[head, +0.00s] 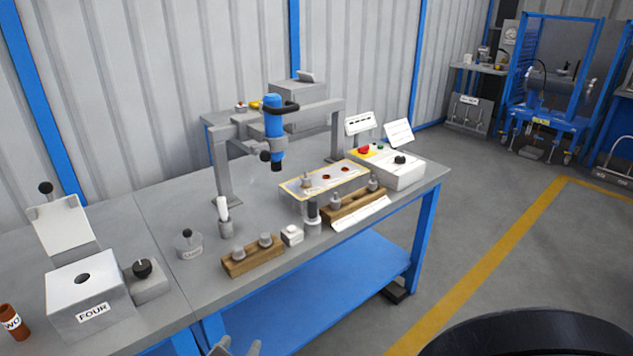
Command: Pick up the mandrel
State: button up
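I cannot tell for sure which part is the mandrel. Candidates stand on the grey bench (165,222): an upright cylinder with a dark top and pale band (312,212), and metal knobbed parts in a front wooden block (252,262) and a rear wooden block (352,208). A white-tipped tool stands in a small grey holder (226,229). My gripper (238,348) shows only at the bottom edge, in front of the bench. Its two tips stand apart with nothing seen between them; the rest is cut off.
A grey frame (220,170) carries a blue spindle (274,125) over the bench. A white control box (398,170) with buttons stands at right. A box marked FOUR (88,298), a knobbed block (150,282) and a brown bottle (14,322) are at left. Open floor lies right.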

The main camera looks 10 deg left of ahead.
aim_at(306, 181)
jog(key=i+l+z, duration=0.1)
jog(key=i+z, duration=0.35)
jog(key=i, duration=0.4)
jog(key=i+l+u, duration=0.15)
jog(key=i+u, duration=0.2)
jog(key=i, duration=0.4)
jog(key=i+l+u, duration=0.1)
jog(key=i+u, duration=0.25)
jog(key=i+l+u, duration=0.4)
jog(key=u, duration=0.25)
jog(key=i, duration=0.05)
